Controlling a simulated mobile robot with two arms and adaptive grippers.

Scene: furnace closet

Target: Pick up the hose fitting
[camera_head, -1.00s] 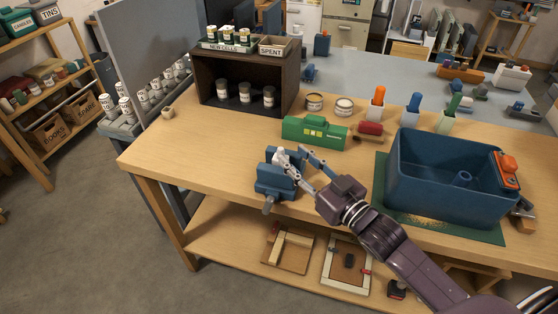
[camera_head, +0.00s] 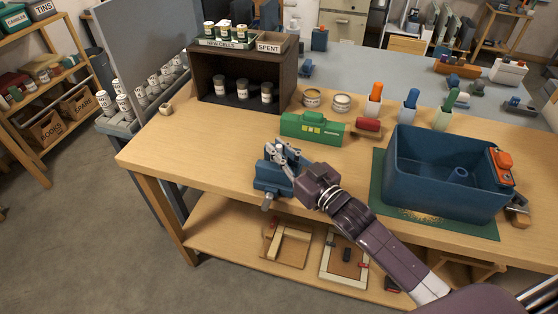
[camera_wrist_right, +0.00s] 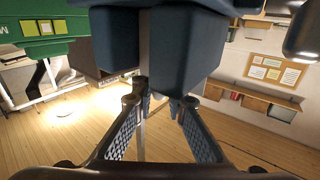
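A blue vise (camera_head: 268,184) stands at the front edge of the workbench; its two blue jaws (camera_wrist_right: 188,50) fill the upper middle of the right wrist view. My right gripper (camera_head: 278,151) is at the top of the vise, its fingers over the jaws. In the right wrist view the fingers (camera_wrist_right: 161,100) are apart, with a gap between their tips just below the jaws. I cannot clearly make out the hose fitting; the fingers cover the space between the jaws in the head view. My left gripper is not in view.
A green case (camera_head: 312,129) and red cylinder (camera_head: 367,125) lie behind the vise. A large blue tub (camera_head: 440,190) on a green mat (camera_head: 377,190) stands to the right. A dark open cabinet (camera_head: 290,82) holds cans. The bench's left front is clear.

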